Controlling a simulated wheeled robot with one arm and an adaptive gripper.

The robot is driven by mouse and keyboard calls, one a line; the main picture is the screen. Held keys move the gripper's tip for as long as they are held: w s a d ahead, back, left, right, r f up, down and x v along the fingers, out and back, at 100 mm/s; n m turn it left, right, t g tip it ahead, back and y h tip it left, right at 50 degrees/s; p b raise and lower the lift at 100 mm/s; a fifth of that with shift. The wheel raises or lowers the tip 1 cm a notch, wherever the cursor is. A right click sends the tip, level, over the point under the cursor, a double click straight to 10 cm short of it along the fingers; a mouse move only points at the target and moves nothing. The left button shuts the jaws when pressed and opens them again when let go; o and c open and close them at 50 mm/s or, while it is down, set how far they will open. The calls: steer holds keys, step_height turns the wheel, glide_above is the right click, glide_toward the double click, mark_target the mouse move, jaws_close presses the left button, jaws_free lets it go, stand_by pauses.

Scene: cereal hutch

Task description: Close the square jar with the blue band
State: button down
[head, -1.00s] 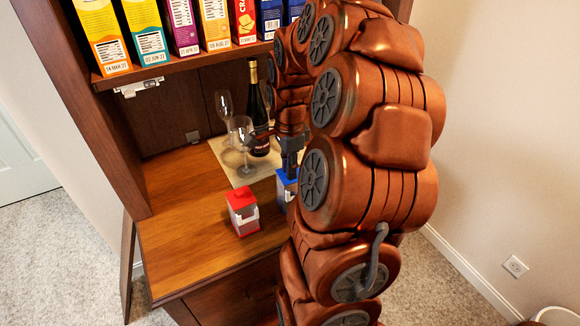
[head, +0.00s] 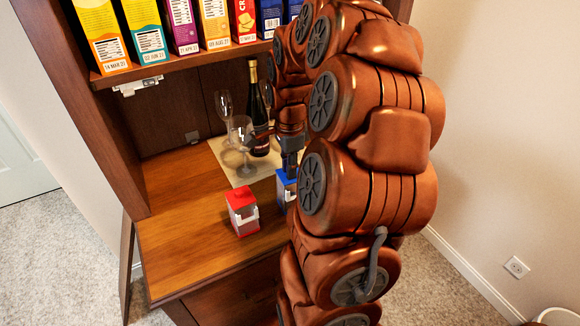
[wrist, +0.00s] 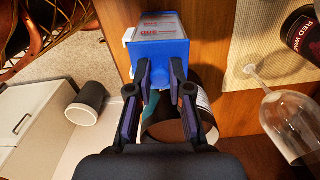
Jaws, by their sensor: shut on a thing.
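The square jar with the blue band (head: 282,198) stands on the wooden counter, mostly hidden behind my arm in the head view. In the wrist view the jar (wrist: 158,27) shows its clear, labelled side and its blue top (wrist: 150,60). My gripper (wrist: 160,76) is shut on the blue knob at the top of the jar; it also shows in the head view (head: 289,168), above the jar. The blue top appears to be at the jar's mouth, but I cannot tell whether it is fully seated.
A similar square jar with a red top (head: 242,213) stands to the left. Behind are wine glasses (head: 241,135) and a dark bottle (head: 258,110) on a pale mat (head: 244,178). A shelf with several boxes (head: 145,30) hangs above. The counter's front left (head: 180,245) is clear.

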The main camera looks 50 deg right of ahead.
stand_by(0.3)
steer(key=c, duration=1)
jaws_free()
steer(key=o, duration=0.3)
steer(key=shift+r, duration=0.15)
steer(key=shift+r, duration=2.85)
steer(key=shift+c, duration=0.2)
jaws_close()
